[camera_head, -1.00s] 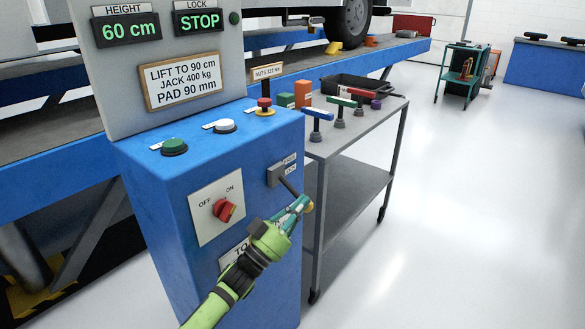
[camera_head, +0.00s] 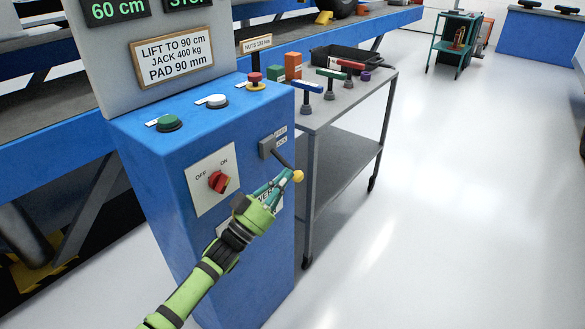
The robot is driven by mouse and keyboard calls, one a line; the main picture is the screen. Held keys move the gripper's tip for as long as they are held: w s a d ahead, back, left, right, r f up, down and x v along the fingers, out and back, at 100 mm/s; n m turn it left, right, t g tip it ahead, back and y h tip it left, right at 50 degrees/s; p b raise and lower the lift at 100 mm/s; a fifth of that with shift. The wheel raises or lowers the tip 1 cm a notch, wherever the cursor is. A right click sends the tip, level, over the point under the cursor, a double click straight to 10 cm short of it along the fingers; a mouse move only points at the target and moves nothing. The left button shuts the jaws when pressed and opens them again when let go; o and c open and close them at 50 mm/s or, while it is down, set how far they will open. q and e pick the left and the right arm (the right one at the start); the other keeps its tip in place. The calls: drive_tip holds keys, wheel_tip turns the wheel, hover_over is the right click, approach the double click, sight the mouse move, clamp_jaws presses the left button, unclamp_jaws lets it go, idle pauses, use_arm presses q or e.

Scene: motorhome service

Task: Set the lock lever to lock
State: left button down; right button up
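The lock lever has a grey mount (camera_head: 267,147) on the right part of the blue cabinet's front. Two small labels (camera_head: 281,136) beside the mount seem to read FREE and LOCK. My green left gripper (camera_head: 289,178) is at the lever's lower end, with its teal fingertips right by the knob. I cannot tell whether the fingers grip the lever or only sit beside it. My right gripper is not in view.
The blue cabinet (camera_head: 160,215) carries a red ON/OFF switch (camera_head: 218,182), a green button (camera_head: 170,122), a white button (camera_head: 217,101) and a red button (camera_head: 256,80). A grey cart (camera_head: 350,110) with T-handled tools stands close on the right. The floor at right is clear.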

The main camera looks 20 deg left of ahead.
use_arm(q)
drive_tip(key=v, duration=0.6)
drive_tip(key=shift+a, duration=0.3)
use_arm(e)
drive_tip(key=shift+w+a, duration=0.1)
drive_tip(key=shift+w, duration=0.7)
use_arm(q)
drive_tip(key=shift+f, duration=0.1)
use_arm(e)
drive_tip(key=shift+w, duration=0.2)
